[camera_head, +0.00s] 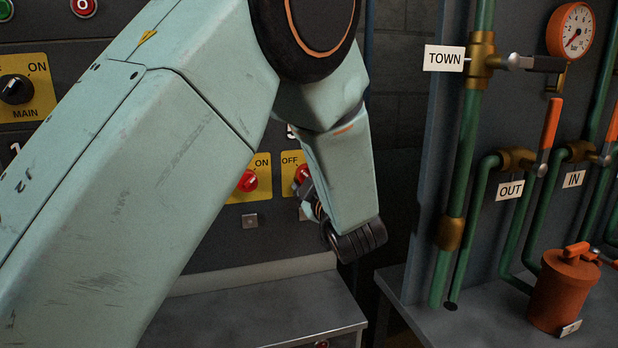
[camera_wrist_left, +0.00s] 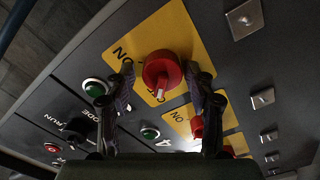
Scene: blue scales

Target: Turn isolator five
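Isolator five is a red rotary knob (camera_head: 302,174) on a yellow plate (camera_head: 289,158) marked OFF in the head view, mostly hidden by my left arm; a partial 5 shows above it. In the left wrist view, a large red knob (camera_wrist_left: 162,70) on a yellow plate (camera_wrist_left: 176,22) lies between the fingertips. My left gripper (camera_wrist_left: 160,76) is open, one finger on each side of that knob, with small gaps; I cannot tell contact. In the head view the left gripper (camera_head: 308,190) is partly hidden behind its wrist. My right gripper is not in view.
A neighbouring red isolator knob (camera_head: 247,181) sits left of it; the left wrist view also shows a red knob (camera_wrist_left: 197,126) close to one finger. Green lamps (camera_wrist_left: 95,87) and metal hasps (camera_wrist_left: 262,97) stand out from the panel. Pipes with an OUT valve (camera_head: 518,158) stand to the right.

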